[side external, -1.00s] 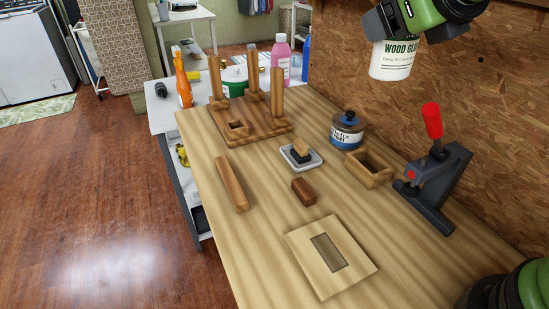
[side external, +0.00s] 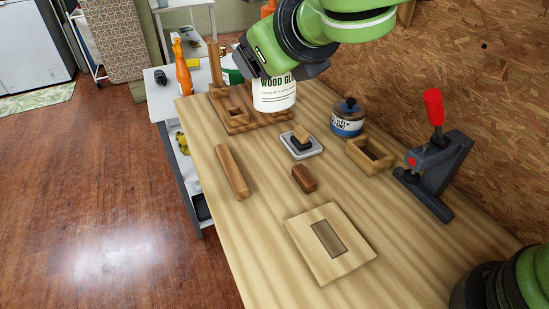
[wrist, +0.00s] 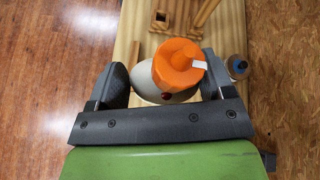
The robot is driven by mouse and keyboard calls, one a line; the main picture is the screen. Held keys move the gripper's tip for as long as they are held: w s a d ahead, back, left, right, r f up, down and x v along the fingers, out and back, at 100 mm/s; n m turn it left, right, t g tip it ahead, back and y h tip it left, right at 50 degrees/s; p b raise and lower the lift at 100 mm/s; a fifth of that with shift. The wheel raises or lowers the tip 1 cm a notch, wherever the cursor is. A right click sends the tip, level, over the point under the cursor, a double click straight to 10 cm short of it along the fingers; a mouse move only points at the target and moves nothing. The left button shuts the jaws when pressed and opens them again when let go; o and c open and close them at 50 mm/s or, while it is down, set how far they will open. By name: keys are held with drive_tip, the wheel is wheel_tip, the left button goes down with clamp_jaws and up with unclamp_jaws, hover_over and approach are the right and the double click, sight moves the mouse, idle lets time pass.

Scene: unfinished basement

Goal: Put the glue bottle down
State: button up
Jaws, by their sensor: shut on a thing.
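The glue bottle (side external: 274,95) is white with "WOOD GLUE" lettering. In the wrist view its orange cap (wrist: 178,66) shows between the two dark fingers. My gripper (wrist: 168,88) is shut on it.
On the wooden bench (side external: 270,220) are a wood stick (side external: 231,171), a stamp on a grey tray (side external: 301,145), a brown block (side external: 304,179), a slotted board (side external: 330,244), an open wooden box (side external: 369,155), a blue-labelled jar (side external: 347,117) and a red-handled clamp (side external: 435,160). Bare wood lies between them.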

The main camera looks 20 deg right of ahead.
wheel_tip(320, 180, down, 21)
drive_tip(key=shift+r, duration=0.15)
idle(0.5)
drive_tip(key=o, duration=1)
drive_tip(key=v, duration=1.2)
